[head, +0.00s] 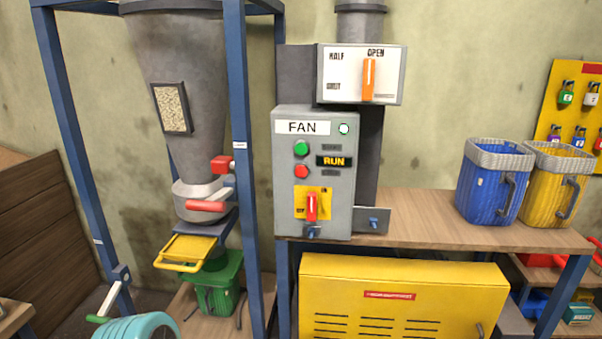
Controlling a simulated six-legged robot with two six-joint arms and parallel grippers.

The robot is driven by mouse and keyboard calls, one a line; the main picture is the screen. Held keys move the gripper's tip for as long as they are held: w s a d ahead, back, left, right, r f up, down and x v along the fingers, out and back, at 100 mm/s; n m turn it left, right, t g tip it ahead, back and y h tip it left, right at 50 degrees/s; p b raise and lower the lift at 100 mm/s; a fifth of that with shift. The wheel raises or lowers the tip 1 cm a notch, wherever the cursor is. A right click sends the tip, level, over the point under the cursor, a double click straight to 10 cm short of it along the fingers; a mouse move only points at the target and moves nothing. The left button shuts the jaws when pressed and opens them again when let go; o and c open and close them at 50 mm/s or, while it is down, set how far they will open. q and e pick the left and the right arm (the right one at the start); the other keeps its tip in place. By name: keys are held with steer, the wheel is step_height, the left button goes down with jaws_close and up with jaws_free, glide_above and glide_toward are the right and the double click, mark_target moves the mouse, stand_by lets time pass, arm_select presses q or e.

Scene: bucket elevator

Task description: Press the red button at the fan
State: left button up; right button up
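The fan box (286,207) is a grey panel labelled FAN, standing at the left end of the wooden bench. Its round red button (302,171) sits below a green button (301,149). A display beside them reads RUN (334,161), and a small pale lamp (343,128) is at the top right. Below is a red handle (311,207) on a yellow plate. Nothing covers the red button. Neither of my grippers is in view.
Above the box, a damper plate (340,90) has an orange lever upright at OPEN. A blue frame post (238,150) and a hopper (185,80) stand left. Blue (485,195) and yellow (553,190) bins stand on the bench (430,228) at right. A yellow cabinet (400,275) is below.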

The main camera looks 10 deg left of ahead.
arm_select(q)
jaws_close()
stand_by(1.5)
